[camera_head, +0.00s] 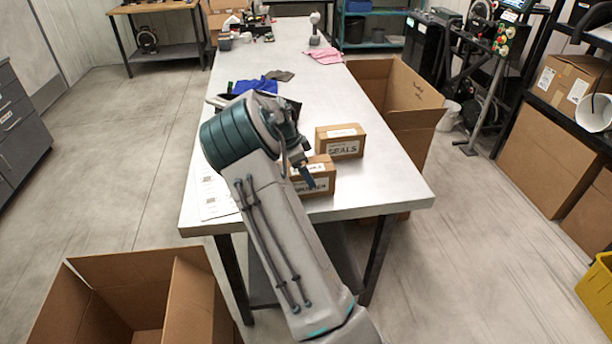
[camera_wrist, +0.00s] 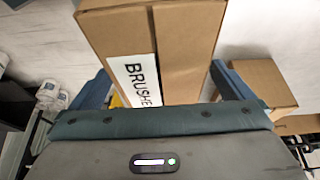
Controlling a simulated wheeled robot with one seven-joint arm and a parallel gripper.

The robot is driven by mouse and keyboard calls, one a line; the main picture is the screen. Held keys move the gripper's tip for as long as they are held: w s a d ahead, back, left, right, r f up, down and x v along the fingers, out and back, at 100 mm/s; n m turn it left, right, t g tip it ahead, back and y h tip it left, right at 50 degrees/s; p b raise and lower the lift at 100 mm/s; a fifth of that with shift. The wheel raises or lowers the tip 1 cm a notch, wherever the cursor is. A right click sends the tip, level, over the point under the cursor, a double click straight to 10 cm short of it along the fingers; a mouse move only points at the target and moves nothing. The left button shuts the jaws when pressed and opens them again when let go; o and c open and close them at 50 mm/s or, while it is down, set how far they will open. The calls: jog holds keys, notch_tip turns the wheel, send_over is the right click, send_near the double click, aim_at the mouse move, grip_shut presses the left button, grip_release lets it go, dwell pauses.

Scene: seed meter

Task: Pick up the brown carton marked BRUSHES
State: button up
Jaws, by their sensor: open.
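The brown carton marked BRUSHES (camera_wrist: 185,48) fills the upper middle of the wrist view, its white label facing my gripper. In the head view the same carton (camera_head: 325,183) sits on the near part of the metal table (camera_head: 385,187), partly covered by my gripper. My gripper (camera_head: 304,174) is open at the carton. In the wrist view its two blue fingers (camera_wrist: 163,88) show on the left and right sides of the carton. I cannot tell whether either finger touches it.
A second brown carton, marked SEALS (camera_head: 341,146), stands just behind it on the table. A blue cloth (camera_head: 256,85) and dark items lie farther back. Open cardboard boxes stand on the floor at the front left (camera_head: 130,262) and right of the table (camera_head: 408,122). The table's right side is mostly clear.

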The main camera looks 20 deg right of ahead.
jog(key=shift+x, duration=1.3)
jog(key=shift+w, duration=0.1)
jog(key=c, duration=1.4)
jog(key=shift+r, duration=0.2)
jog(key=shift+c, duration=0.2)
